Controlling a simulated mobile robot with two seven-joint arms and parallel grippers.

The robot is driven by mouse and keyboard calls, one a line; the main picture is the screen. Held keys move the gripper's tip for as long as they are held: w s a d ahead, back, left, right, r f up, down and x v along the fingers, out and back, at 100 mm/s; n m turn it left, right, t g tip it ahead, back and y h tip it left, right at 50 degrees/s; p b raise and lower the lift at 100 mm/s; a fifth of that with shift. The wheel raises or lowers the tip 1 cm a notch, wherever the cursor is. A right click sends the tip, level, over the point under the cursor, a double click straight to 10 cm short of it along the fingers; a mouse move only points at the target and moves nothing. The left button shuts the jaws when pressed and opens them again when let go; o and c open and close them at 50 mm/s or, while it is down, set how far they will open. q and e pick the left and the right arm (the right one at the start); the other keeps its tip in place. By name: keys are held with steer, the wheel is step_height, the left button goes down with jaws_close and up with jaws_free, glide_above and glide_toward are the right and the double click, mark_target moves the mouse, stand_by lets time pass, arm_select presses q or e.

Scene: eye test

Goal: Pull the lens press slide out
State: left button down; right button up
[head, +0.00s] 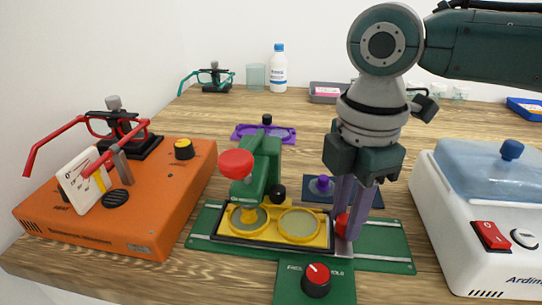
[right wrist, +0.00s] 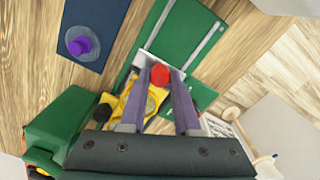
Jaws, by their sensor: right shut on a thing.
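The lens press (head: 266,158) is a green column with a red press head on a green base with pale rails. Its yellow slide (head: 271,238) has two round seats. The left seat is beneath the red head and the right seat is clear of it. The slide's red knob (head: 341,223) is at its right end, by a pale end plate. My right gripper (head: 346,226) points down and is shut on this knob. In the right wrist view the red knob (right wrist: 160,74) shows between the purple fingers. My left gripper is not in view.
An orange box (head: 150,225) with red glasses on a stand is at the left. A white machine (head: 465,225) with a blue lid is at the right. A blue mat (head: 365,195) lies behind my gripper. The green rails right of the slide are bare.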

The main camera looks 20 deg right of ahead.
jaws_close()
stand_by(0.9)
